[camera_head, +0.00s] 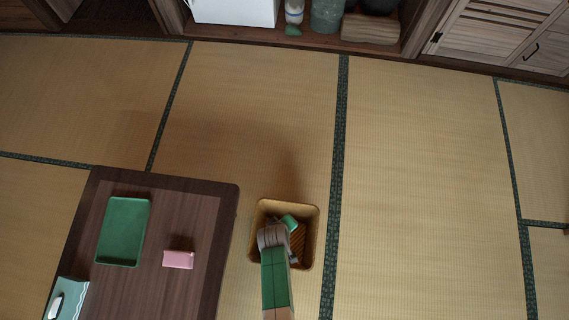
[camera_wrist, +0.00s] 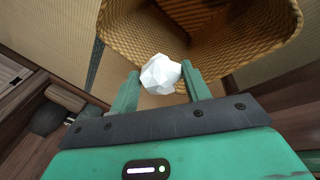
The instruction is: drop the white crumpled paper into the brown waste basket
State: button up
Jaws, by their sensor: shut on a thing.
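The white crumpled paper (camera_wrist: 160,74) is between the two green fingers of my gripper (camera_wrist: 161,90) in the wrist view. My gripper is shut on it. The brown waste basket (camera_wrist: 240,55) opens just beyond the paper in the wrist view. In the head view the waste basket (camera_head: 311,228) stands on the tatami to the right of the low table, and my gripper (camera_head: 289,222) is over its opening. The paper is hidden behind my arm in the head view.
A dark wooden low table (camera_head: 200,220) stands left of the basket. It bears a green tray (camera_head: 124,232), a pink block-like object (camera_head: 178,259) and a teal item (camera_head: 66,297) at the front. Shelves (camera_head: 310,38) line the back. The tatami to the right is clear.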

notch_tip(320, 180, down, 3)
jog(key=shift+r+b, duration=0.2)
jog(key=shift+b, duration=0.5)
jog(key=shift+r, duration=0.1)
jog(key=o, duration=1)
jog(key=shift+r, duration=0.1)
jog(key=p+v, duration=0.5)
jog(key=v, duration=0.2)
jog(key=shift+a+r, duration=0.1)
jog(key=shift+r, duration=0.2)
